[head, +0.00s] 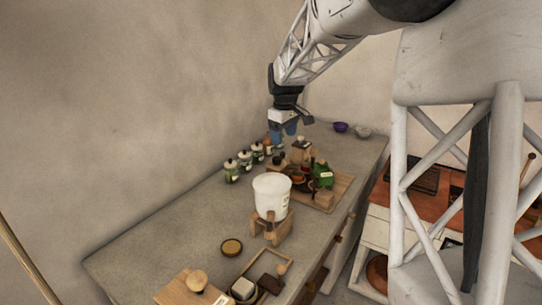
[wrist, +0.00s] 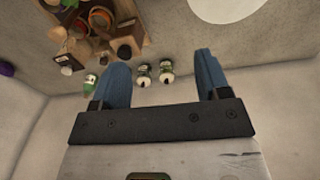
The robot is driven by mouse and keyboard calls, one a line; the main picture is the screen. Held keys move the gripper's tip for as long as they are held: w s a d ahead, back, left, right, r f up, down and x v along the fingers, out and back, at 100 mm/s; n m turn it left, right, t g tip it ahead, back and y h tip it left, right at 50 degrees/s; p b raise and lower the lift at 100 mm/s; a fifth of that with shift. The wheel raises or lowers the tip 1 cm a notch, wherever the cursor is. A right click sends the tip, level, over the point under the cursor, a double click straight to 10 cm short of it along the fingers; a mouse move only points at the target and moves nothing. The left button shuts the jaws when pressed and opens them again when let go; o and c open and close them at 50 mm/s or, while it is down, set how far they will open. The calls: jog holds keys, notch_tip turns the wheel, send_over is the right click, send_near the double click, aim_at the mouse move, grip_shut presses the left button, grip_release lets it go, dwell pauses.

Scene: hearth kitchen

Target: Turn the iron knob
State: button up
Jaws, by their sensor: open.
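My gripper (head: 290,130) is open and empty, with blue fingers, high over the back part of the grey counter (head: 190,220). In the wrist view the fingers of my gripper (wrist: 160,68) are spread wide, and nothing is between them. I cannot make out a knob that is clearly iron in either view. A round wooden knob (head: 197,280) sits on a pale wooden block (head: 180,292) at the front of the counter, far from my gripper.
A white bucket (head: 271,192) rests on a wooden stand (head: 269,229) mid-counter. Several lidded jars (head: 231,171) line the wall. Bowls (head: 341,127) stand at the back. The left counter is clear.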

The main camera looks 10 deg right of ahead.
aim_at(277, 158)
jog(key=w+f+n, duration=0.1)
jog(key=w+f, duration=0.2)
jog(key=w, duration=0.3)
jog(key=w+d+f+n, duration=0.1)
jog(key=w+f, duration=0.3)
jog(key=w, duration=0.2)
jog(key=w+d+f+n, duration=0.1)
jog(key=w+f, duration=0.2)
jog(key=w, duration=0.3)
jog(key=shift+w+f+g, duration=0.1)
jog(key=shift+f+g, duration=0.25)
jog(key=shift+g, duration=0.05)
jog(key=shift+f, duration=3.9)
jog(key=c, duration=0.9)
